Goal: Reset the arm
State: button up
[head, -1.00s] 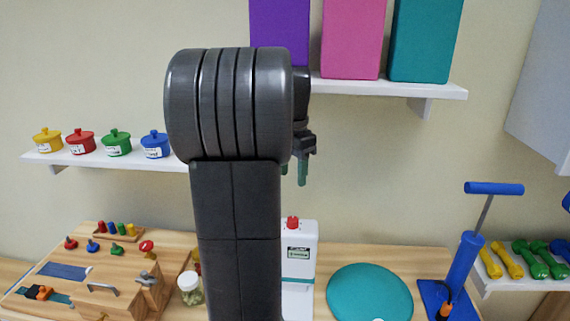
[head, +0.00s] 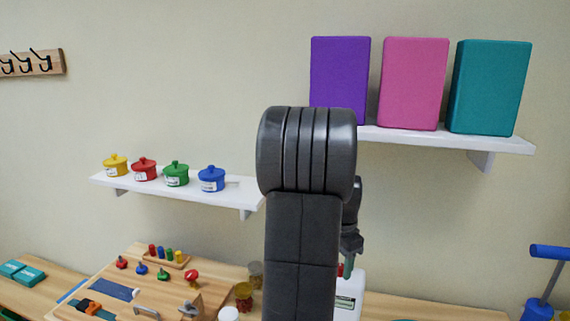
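My arm stands upright in the middle of the head view, its thick dark elbow in front of the wall. My gripper (head: 347,268) hangs to the right of the arm, pointing down above the white dispenser (head: 346,302). It is partly hidden behind my own arm. Only part of one green fingertip shows, so I cannot tell whether it is open or shut. I see nothing hanging from it.
A right shelf (head: 455,138) holds purple, pink and teal blocks. A left shelf (head: 228,189) holds several lidded pots. The wooden bench (head: 430,311) carries an activity board (head: 165,298), jars and a blue pump (head: 538,309). Hooks (head: 30,64) hang at upper left.

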jog(key=shift+r, duration=0.1)
dwell(0.3)
notch_tip(320, 180, up, 13)
jog(key=b, duration=0.1)
notch_tip(320, 180, down, 14)
jog(key=shift+r+p, duration=0.25)
jog(key=shift+p, duration=0.3)
jog(key=shift+r+n, duration=0.1)
jog(key=shift+n, duration=0.4)
jog(key=n, duration=0.4)
jog(key=shift+s+n+b, duration=0.1)
jog(key=shift+n+b, duration=0.2)
jog(key=n, duration=0.5)
jog(key=shift+d, duration=0.1)
jog(key=n+b, duration=0.1)
jog(key=n, duration=0.4)
jog(key=shift+d+n, duration=0.1)
jog(key=shift+n, duration=0.2)
jog(key=shift+n+b, duration=0.6)
jog(key=shift+n, duration=1.9)
